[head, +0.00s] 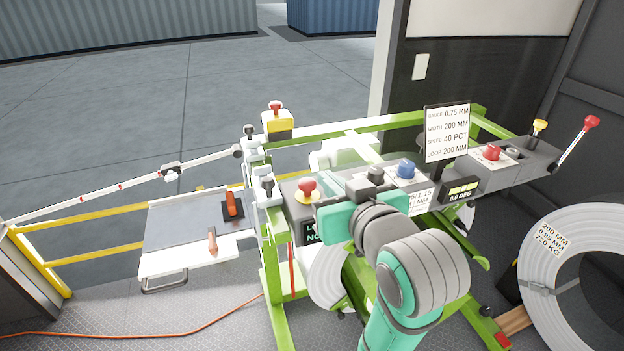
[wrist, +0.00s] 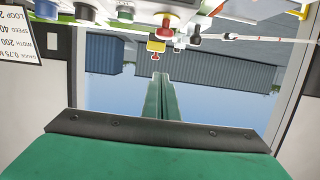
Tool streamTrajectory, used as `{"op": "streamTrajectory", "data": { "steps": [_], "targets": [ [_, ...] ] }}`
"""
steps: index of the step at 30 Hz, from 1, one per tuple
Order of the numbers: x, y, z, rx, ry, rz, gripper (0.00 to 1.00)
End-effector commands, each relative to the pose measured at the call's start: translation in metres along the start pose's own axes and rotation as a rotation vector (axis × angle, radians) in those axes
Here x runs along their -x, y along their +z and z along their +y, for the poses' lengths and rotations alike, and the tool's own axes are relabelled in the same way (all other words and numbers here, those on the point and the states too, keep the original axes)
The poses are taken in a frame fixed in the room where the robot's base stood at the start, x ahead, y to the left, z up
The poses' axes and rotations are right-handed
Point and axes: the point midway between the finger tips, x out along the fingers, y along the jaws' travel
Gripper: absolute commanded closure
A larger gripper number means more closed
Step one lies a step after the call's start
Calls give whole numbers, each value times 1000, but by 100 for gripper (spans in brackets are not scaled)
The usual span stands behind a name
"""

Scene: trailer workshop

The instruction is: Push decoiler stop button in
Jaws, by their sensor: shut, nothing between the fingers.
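Several red buttons show, and I cannot tell which is the decoiler stop button. One red mushroom button (head: 307,187) with a yellow collar sits on the left end of the grey control panel (head: 335,187); it also shows upside down at the top of the wrist view (wrist: 172,20). Another red button (head: 275,107) tops a yellow box on the rear post, also in the wrist view (wrist: 157,47). A third red one (head: 492,153) is on the right panel. My gripper (wrist: 160,77) is shut and empty, apart from the buttons. Its fingertips are hidden in the head view.
A blue knob (head: 405,168) and black knob (head: 375,175) stand on the panel near my arm. A sign (head: 446,130) rises behind it. Levers (head: 575,142) are at right, beside a large coil (head: 535,275). A side table (head: 185,225) holds tools; an orange cable (head: 130,337) lies on the floor.

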Motion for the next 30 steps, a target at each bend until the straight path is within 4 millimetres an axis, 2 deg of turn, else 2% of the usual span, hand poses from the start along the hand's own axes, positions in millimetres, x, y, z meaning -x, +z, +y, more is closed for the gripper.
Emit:
{"op": "streamTrajectory", "data": {
  "steps": [5,8,21,30],
  "targets": [
    [-8,0,-1,-1,-3,-1,100],
    [-21,1,-1,-3,-3,-3,100],
    [-102,1,-1,-1,-2,-3,100],
    [-109,33,0,-1,-1,-1,100]
  ]
}}
